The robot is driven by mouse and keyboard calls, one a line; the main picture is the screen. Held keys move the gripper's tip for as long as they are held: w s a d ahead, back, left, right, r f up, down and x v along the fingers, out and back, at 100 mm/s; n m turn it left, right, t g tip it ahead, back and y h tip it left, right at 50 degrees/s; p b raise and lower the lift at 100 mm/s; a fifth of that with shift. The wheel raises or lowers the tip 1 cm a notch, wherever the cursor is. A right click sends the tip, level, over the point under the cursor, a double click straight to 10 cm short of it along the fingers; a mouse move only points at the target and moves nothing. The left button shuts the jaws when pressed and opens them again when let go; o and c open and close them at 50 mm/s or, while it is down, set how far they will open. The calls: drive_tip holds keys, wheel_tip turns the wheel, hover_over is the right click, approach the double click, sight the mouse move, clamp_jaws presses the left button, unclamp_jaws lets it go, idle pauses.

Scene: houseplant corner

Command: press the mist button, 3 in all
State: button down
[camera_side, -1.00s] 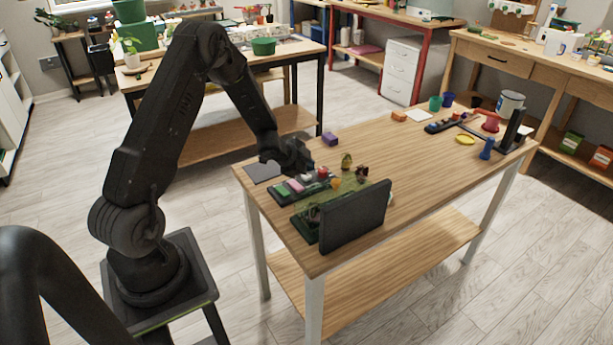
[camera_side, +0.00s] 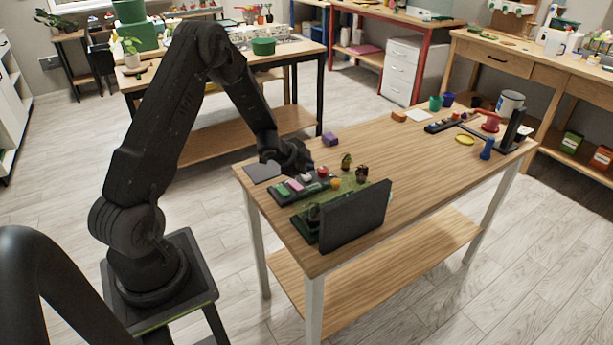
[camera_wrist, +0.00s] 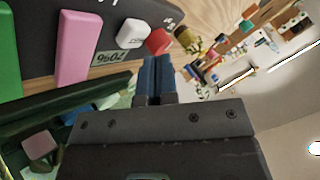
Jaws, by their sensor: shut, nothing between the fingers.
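A dark control panel (camera_side: 292,192) lies on the near table with a row of coloured buttons. They are a green button (camera_wrist: 8,50), a pink button (camera_wrist: 80,47), a white button (camera_wrist: 132,33) and a red button (camera_wrist: 159,41). I cannot read which one is the mist button. A small display (camera_wrist: 108,57) with digits sits beside the pink button. My gripper (camera_wrist: 153,60) is shut and empty, its tips close to the red and white buttons in the wrist view. I cannot tell whether it touches either. My gripper also shows above the panel in the side view (camera_side: 304,168).
A dark upright screen (camera_side: 354,216) stands at the table's front edge beside a green base with small plants (camera_side: 361,173). A purple block (camera_side: 330,139) and a grey mat (camera_side: 263,172) lie nearby. The table's middle is mostly clear.

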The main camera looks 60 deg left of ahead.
sight(307, 177)
drive_tip(key=shift+f, duration=0.4)
drive_tip(key=shift+f, duration=0.5)
idle(1.0)
drive_tip(key=shift+r, duration=0.9)
drive_tip(key=shift+r, duration=2.55)
